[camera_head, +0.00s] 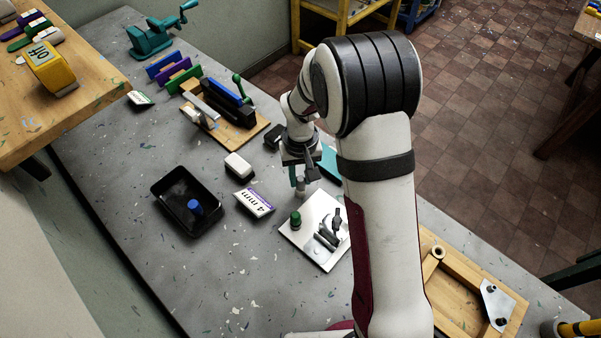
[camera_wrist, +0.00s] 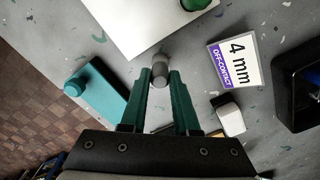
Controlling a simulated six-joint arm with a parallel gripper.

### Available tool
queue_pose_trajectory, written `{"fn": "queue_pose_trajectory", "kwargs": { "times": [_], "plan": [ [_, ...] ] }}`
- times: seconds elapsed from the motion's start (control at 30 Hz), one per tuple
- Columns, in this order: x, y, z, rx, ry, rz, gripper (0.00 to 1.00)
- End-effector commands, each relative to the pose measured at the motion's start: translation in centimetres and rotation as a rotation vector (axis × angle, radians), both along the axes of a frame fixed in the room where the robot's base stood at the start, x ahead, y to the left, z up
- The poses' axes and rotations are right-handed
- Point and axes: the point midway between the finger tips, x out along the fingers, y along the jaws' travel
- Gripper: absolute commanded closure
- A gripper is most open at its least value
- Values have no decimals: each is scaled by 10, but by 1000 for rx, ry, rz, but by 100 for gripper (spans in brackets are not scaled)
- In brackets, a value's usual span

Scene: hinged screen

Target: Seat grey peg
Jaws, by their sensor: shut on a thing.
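The grey peg (camera_wrist: 160,70) is held between the tips of my green gripper fingers (camera_wrist: 160,84) in the wrist view. In the head view my gripper (camera_head: 299,180) is low over the grey bench, just beyond the white plate (camera_head: 291,237), with the grey peg (camera_head: 300,191) below the fingers. The plate also shows in the wrist view (camera_wrist: 140,22), ahead of the peg. A green knob (camera_head: 296,217) stands on the plate, beside dark grey clamp parts (camera_head: 328,238). I cannot tell whether the peg touches the bench. No socket for it is clearly visible.
A card reading "4 mm" (camera_head: 254,202), a white-and-black block (camera_head: 238,165) and a black tray (camera_head: 160,190) with a blue peg (camera_head: 195,207) lie left. A teal block (camera_wrist: 98,92) is close by. A wooden frame (camera_head: 455,310) lies at lower right.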

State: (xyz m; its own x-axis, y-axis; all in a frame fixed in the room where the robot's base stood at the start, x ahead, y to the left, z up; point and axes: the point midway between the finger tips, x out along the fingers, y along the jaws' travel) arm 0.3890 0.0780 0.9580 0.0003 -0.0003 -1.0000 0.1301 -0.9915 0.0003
Motion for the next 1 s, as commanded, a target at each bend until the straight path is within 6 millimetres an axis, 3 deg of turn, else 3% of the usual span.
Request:
{"fn": "queue_pose_trajectory", "kwargs": {
  "times": [0.17, 0.2, 0.37, 0.73, 0.87, 1.0],
  "plan": [
    [0, 0, -3, 0, 1, 0, 100],
    [0, 0, -3, 0, 1, 0, 65],
    [0, 0, -3, 0, 0, 0, 37],
    [1, 0, 5, 0, -3, 1, 36],
    [1, 0, 36, 1, -6, 0, 36],
    [1, 0, 83, 2, -7, 0, 36]
  ]
}}
